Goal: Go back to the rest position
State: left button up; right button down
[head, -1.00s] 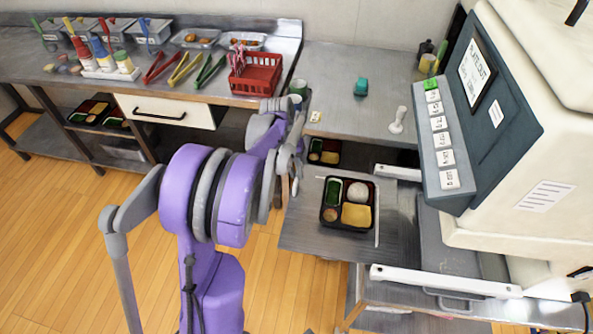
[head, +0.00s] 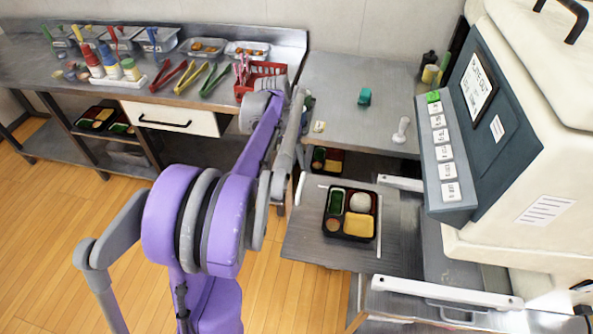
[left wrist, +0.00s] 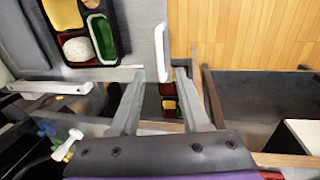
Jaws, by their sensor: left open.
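My left arm reaches in from the lower left of the head view, its purple and grey links in front of the counter; its hand is mostly hidden behind them. In the left wrist view my left gripper (left wrist: 159,74) has its two grey fingers apart with nothing between them. A black bento tray (head: 335,238) holding green, white, yellow and brown food lies on the pulled-out metal plate (head: 305,245). The tray also shows at the upper left of the left wrist view (left wrist: 82,32), apart from the fingers. My right gripper is in neither view.
A white bar handle (left wrist: 161,52) lies just beyond the fingertips. A large sealing machine (head: 540,180) stands right. The back counter (head: 335,75) holds a red basket (head: 270,78), tongs and bottles. Another tray (head: 327,160) sits lower. Wooden floor is open at left.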

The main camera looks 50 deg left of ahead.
pick_arm(q)
notch_tip(320, 180, up, 2)
jog(key=shift+s+a+r, duration=0.1)
jog(key=shift+s+a, duration=0.05)
dwell(0.6)
jog(key=s+d+m+t+y+p, duration=0.1)
jog(key=s+d, duration=0.4)
jog(key=d, duration=0.9)
jog(key=s+d+m+t+p, duration=0.3)
jog(key=s+d+m+p, duration=0.2)
jog(key=d, duration=0.9)
jog(key=shift+d+r+m+y+p, duration=0.35)
jog(key=shift+r+m+y, duration=0.1)
jog(key=shift+m, duration=0.25)
